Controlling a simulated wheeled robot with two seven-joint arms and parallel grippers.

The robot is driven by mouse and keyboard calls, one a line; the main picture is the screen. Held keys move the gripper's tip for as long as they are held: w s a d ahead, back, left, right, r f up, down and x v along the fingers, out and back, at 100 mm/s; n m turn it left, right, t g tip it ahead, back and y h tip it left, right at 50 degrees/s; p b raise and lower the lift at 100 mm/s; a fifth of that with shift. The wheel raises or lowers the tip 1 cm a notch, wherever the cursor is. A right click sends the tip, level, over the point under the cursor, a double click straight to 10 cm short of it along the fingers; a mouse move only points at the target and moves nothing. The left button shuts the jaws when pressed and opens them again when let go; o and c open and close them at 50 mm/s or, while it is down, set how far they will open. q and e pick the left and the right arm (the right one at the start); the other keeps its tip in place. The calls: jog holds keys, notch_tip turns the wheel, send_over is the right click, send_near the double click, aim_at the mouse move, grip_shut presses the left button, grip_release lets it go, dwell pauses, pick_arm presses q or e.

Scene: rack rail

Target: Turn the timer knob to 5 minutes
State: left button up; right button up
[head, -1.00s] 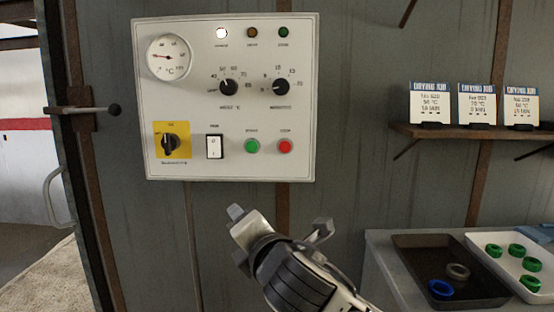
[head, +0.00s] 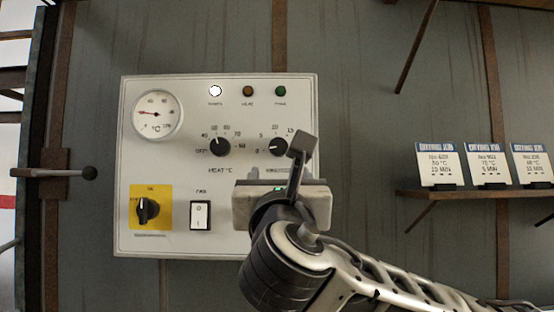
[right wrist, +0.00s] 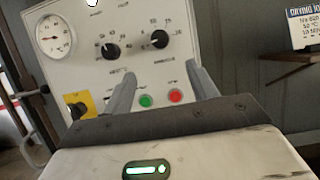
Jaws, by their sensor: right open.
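The timer knob (head: 278,147) is a black round knob at the right of the white control panel (head: 135,240), with a printed number scale around it. It also shows in the right wrist view (right wrist: 160,39). The heat knob (head: 220,147), a similar black knob, sits to its left. My right gripper (head: 301,143) is in front of the panel's lower right, with a fingertip close to the timer knob's right side; contact cannot be told. In the right wrist view its two fingers (right wrist: 163,84) stand apart with nothing between them. My left gripper is not in view.
A dial gauge (head: 157,115), a yellow-backed switch (head: 148,209) and a white rocker switch (head: 200,215) share the panel. Green (right wrist: 145,101) and red (right wrist: 175,96) buttons sit below the knobs. A shelf (head: 470,194) with cards is at right. A door handle (head: 88,173) juts out at left.

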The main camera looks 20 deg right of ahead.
aim_at(278, 148)
jog(key=p+x, duration=0.2)
jog(key=x, duration=1.2)
jog(key=shift+w+p, duration=0.15)
jog(key=shift+p, duration=0.25)
jog(key=c, duration=1)
